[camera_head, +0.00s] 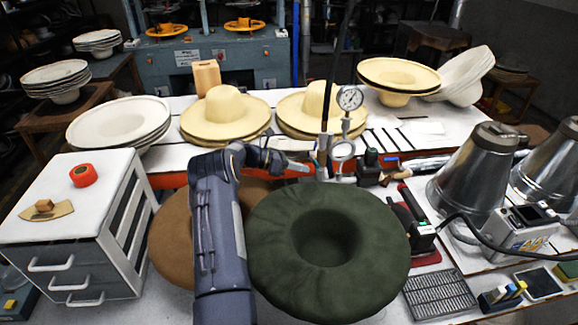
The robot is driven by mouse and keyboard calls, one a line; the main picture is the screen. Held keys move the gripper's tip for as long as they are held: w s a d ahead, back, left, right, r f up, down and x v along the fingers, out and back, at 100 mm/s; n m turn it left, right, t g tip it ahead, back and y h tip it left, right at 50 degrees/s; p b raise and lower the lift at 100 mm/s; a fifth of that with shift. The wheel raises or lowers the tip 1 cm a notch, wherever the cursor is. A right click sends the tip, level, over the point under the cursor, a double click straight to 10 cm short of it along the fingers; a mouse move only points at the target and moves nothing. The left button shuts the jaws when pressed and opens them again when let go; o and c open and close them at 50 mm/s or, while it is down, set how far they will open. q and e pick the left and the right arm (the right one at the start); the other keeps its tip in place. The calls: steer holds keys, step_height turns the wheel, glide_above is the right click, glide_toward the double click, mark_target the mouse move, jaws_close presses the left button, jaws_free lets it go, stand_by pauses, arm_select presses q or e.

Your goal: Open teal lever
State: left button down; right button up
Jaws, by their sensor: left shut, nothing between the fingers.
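A pressure gauge (350,98) stands on a vertical pipe assembly at the back edge of the front table. A small teal part, seemingly the teal lever (316,158), shows low on this assembly; it is too small to tell its exact angle. My left arm rises from the bottom of the view and bends right at the wrist. My left gripper (303,167) is shut and empty, pointing right, with its tips close beside the teal part. I cannot tell whether they touch. My right gripper is not in view.
A dark green hat (270,240) and a brown hat (172,235) lie in front, partly behind my left arm. Straw hats (225,105) stand behind. A white drawer cabinet (50,230) is at left. Metal cones (470,175) and a black-red tool (418,235) are at right.

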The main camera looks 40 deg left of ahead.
mark_target(315, 165)
arm_select(q)
steer(key=shift+x, duration=1.55)
steer(key=shift+w+a+r, duration=0.1)
steer(key=shift+r, duration=0.45)
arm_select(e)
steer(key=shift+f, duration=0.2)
arm_select(q)
steer(key=shift+w+a+r, duration=0.15)
steer(key=shift+r, duration=0.4)
steer(key=w+a+r+p, duration=0.1)
steer(key=w+a+r, duration=0.2)
steer(key=a+r, duration=0.1)
steer(key=shift+w+a+r, duration=0.15)
steer(key=shift+w+r, duration=0.05)
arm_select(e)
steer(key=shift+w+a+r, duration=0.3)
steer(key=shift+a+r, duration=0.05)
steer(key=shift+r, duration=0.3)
arm_select(q)
steer(key=shift+a+r, duration=0.15)
steer(key=shift+r, duration=0.05)
